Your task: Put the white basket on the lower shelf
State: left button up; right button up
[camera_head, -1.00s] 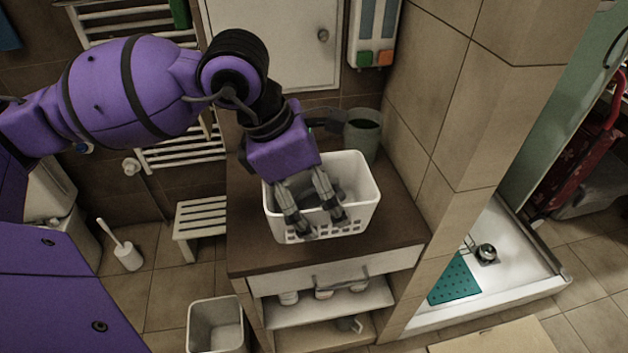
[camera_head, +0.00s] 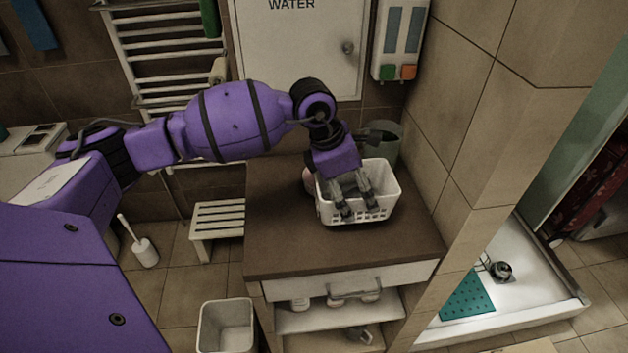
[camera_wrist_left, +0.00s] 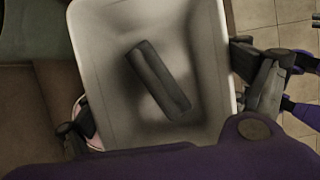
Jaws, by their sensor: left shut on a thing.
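The white basket (camera_head: 336,211) is over the back right part of the brown-topped cabinet (camera_head: 275,240); I cannot tell whether it touches the top. My left gripper (camera_head: 358,207) reaches down to it from above and is shut on it. In the left wrist view the basket (camera_wrist_left: 205,125) shows from above between the fingers, with a dark bar-shaped thing (camera_wrist_left: 158,80) inside. Below the drawer, the cabinet has an upper shelf with several pale items and a lower shelf (camera_head: 312,343) with a dark grey mug (camera_head: 358,336). My right gripper is out of view.
A grey-green pot (camera_head: 386,150) stands behind the basket. A pinkish thing (camera_head: 308,181) shows at its left. The tiled wall (camera_head: 440,150) rises close on the right. A white bin (camera_head: 226,328) and a slatted stool (camera_head: 217,222) stand left of the cabinet. The front cabinet top is clear.

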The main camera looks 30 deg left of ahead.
pick_arm(q)
jog(key=shift+w+f, duration=0.1)
jog(key=shift+f, duration=1.6)
jog(key=o, duration=0.9)
